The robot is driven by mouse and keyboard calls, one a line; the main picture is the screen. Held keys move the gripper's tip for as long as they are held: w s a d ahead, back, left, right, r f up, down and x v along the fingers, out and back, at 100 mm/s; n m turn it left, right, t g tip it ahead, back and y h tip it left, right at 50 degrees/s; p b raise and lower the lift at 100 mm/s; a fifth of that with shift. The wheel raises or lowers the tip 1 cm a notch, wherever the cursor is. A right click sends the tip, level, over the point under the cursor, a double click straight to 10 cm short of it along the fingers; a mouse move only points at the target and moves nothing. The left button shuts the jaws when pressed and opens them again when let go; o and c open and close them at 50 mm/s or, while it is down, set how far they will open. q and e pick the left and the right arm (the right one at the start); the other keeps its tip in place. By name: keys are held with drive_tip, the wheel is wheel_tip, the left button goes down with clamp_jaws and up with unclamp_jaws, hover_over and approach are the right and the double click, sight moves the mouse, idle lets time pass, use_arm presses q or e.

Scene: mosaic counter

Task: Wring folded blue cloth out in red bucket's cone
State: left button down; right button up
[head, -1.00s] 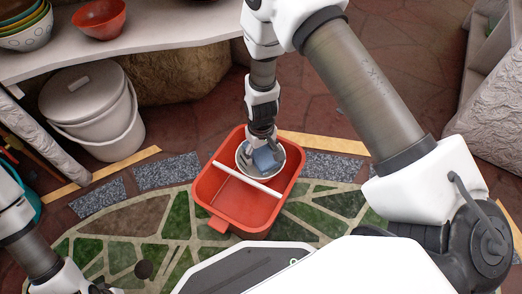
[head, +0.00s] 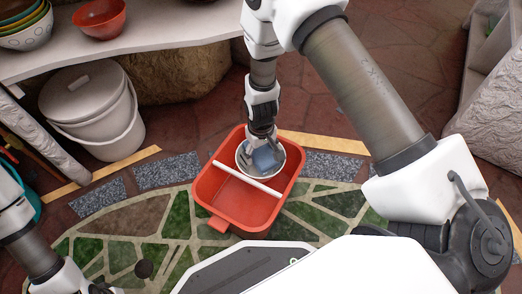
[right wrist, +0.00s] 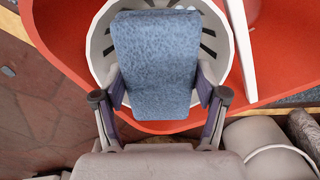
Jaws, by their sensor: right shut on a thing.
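The red bucket (head: 235,207) stands on the mosaic floor in the middle of the head view. A pale slotted cone (head: 243,165) sits in its far end; its rim and dark slots also show in the right wrist view (right wrist: 101,42). My right gripper (right wrist: 158,98) is shut on the folded blue cloth (right wrist: 155,62), with a finger on each side of it. The cloth (head: 267,158) is at the cone's mouth in the head view; how deep it reaches is hidden. My left arm is at the lower left edge, and its gripper's fingers are out of view.
A white bar (head: 246,179) crosses the bucket beside the cone. A lidded grey pail (head: 92,112) stands at the left under a shelf (head: 165,30) holding bowls. The near half of the bucket is empty.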

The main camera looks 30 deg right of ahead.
sight(261, 151)
wheel_tip(261, 151, up, 8)
drive_tip(key=p, duration=0.7)
drive_tip(key=shift+p, duration=0.4)
drive_tip(key=shift+f, duration=0.1)
drive_tip(key=shift+w, duration=0.1)
